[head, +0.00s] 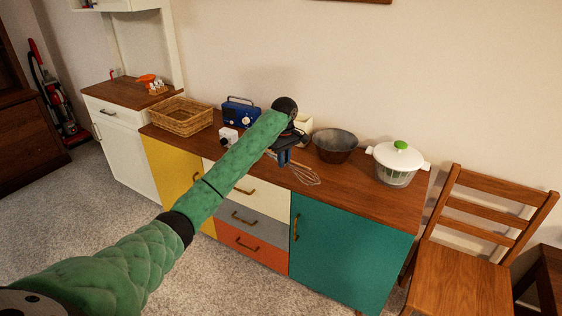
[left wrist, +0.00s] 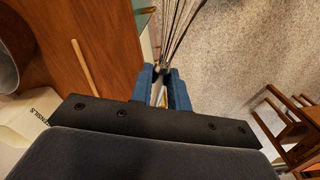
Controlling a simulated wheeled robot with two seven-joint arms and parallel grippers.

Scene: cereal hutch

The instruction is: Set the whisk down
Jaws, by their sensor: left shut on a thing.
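The whisk (head: 306,174) has a wire head that points right in the head view, near the front edge of the brown sideboard top (head: 349,185). My left gripper (head: 284,158) is shut on the whisk. In the left wrist view its blue fingers (left wrist: 163,88) close around the handle side, and the whisk's wires (left wrist: 183,28) extend away with carpet behind them. Whether the whisk touches the top cannot be told. Part of the handle is hidden by the gripper. My right gripper is not in view.
A dark bowl (head: 335,146) and a white salad spinner (head: 397,163) stand at the back right of the top. A cream utensils box (left wrist: 28,122), a blue radio (head: 241,112) and a wicker basket (head: 181,114) stand farther left. A thin wooden stick (left wrist: 82,67) lies on the top.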

